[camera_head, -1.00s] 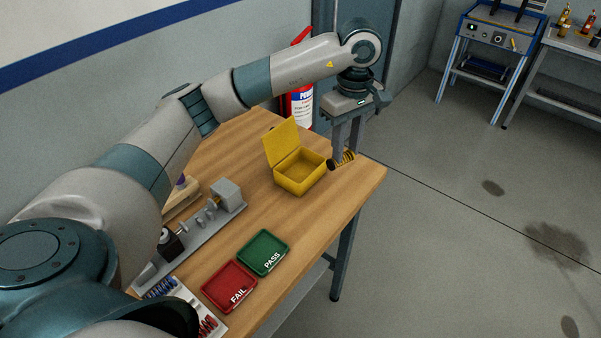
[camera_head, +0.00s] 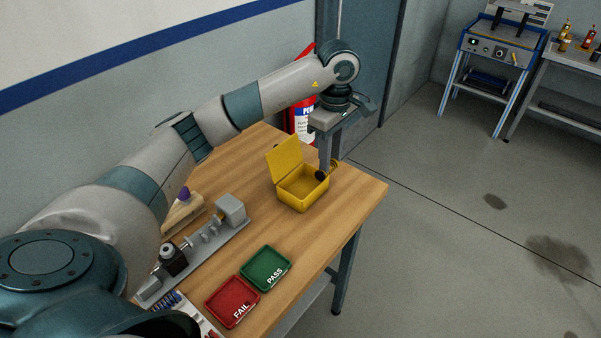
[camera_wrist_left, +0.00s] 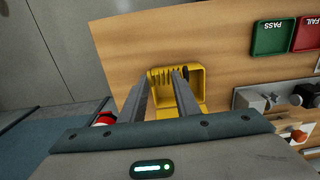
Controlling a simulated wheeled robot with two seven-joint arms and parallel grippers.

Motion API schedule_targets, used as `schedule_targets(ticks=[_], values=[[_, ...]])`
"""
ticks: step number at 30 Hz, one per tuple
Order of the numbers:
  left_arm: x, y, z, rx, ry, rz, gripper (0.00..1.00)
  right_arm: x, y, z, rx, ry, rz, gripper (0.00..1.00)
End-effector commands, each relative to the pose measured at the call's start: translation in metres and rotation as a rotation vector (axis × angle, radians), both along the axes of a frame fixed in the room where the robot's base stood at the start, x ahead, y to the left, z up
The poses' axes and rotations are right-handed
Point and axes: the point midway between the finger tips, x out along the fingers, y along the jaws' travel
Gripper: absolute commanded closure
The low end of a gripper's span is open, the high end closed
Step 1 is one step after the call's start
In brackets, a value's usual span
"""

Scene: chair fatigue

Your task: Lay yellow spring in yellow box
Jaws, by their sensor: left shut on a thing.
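The yellow box (camera_head: 302,195) stands on the wooden table with its lid (camera_head: 284,157) open and tilted back. My left gripper (camera_head: 326,171) points down at the box's right edge and is shut on the yellow spring (camera_head: 334,165). The spring lies sideways, with a dark end at the left; the fingers hide part of it. In the left wrist view the spring (camera_wrist_left: 163,77) shows between the fingers (camera_wrist_left: 163,82), in front of the box (camera_wrist_left: 203,92). I cannot tell its exact height over the box. My right gripper is not in view.
A green PASS tray (camera_head: 265,268) and a red FAIL tray (camera_head: 233,301) lie nearer on the table (camera_head: 330,220). A grey test fixture (camera_head: 195,250) is at the left. A red fire extinguisher (camera_head: 303,122) stands behind the table. The tabletop right of the box is clear.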

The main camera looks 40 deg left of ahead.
Motion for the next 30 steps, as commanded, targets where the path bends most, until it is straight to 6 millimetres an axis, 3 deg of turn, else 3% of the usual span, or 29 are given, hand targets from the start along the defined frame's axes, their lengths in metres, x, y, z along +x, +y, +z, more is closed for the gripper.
schedule_targets(ticks=[6,12,30], values=[[-0.009,0.043,-0.021,0.002,0.005,0.005,0.93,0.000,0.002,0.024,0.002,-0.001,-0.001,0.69],[-0.014,0.071,-0.040,0.001,0.002,0.003,0.93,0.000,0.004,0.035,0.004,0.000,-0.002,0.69],[-0.015,0.079,-0.053,0.000,0.003,0.000,0.93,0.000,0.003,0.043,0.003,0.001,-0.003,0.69]])
